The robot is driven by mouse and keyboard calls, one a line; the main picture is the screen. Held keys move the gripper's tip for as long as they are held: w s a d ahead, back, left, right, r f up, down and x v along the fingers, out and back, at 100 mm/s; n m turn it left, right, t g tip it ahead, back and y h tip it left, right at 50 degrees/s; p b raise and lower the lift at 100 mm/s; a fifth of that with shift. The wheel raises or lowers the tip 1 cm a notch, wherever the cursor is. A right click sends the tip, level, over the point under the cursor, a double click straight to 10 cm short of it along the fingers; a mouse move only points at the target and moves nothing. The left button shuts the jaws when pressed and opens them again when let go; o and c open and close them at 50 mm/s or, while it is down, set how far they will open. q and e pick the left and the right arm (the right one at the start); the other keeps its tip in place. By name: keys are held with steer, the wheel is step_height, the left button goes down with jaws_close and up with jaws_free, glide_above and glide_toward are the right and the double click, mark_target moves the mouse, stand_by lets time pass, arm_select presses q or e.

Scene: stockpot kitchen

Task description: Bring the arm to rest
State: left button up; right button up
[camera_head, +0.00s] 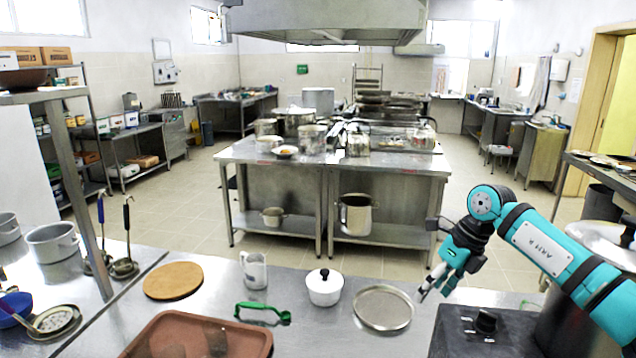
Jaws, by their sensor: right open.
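My right arm, teal and dark grey, comes in from the right side. My right gripper (432,284) is open and empty, with its fingers pointing down and left. It hangs above the steel counter, just right of a round metal tray (383,308). I cannot tell how high it is above the counter. My left gripper does not show.
A black box with a knob (470,338) stands at front right. A steel island (280,160) stands beyond.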

steer(key=s+a+f+y, duration=0.1)
steer(key=a+y, duration=0.1)
steer(key=a, duration=0.5)
steer(key=a+f+y, duration=0.2)
steer(key=a+y, duration=0.1)
steer(key=a, duration=0.4)
steer(key=s+a+r+m+t+y, duration=0.4)
steer(key=a+r+m+t+y, duration=0.5)
steer(key=a, duration=0.3)
steer(key=s+d+f+m+t+h, duration=0.25)
steer(key=d+f+m+h, duration=0.6)
steer(key=m, duration=0.45)
steer(key=s+d+f+m+t+h, duration=0.2)
steer(key=s+d+f+m+h, duration=0.2)
steer(key=d+f+m+h, duration=0.7)
steer(key=s+d+f+m+g+y, duration=0.1)
steer(key=s+f+m+g, duration=0.4)
steer(key=s, duration=0.8)
steer(key=s+f+m+g+y, duration=0.15)
steer(key=s+f+g, duration=0.45)
steer(key=s, duration=0.7)
step_height(320, 180, down, 24)
steer(key=g, duration=0.2)
steer(key=s+d+f, duration=0.3)
steer(key=s+f, duration=1.5)
steer(key=shift+d+f+g+h+b, duration=0.15)
steer(key=shift+g+h+b, duration=0.25)
steer(key=shift+g+b, duration=0.05)
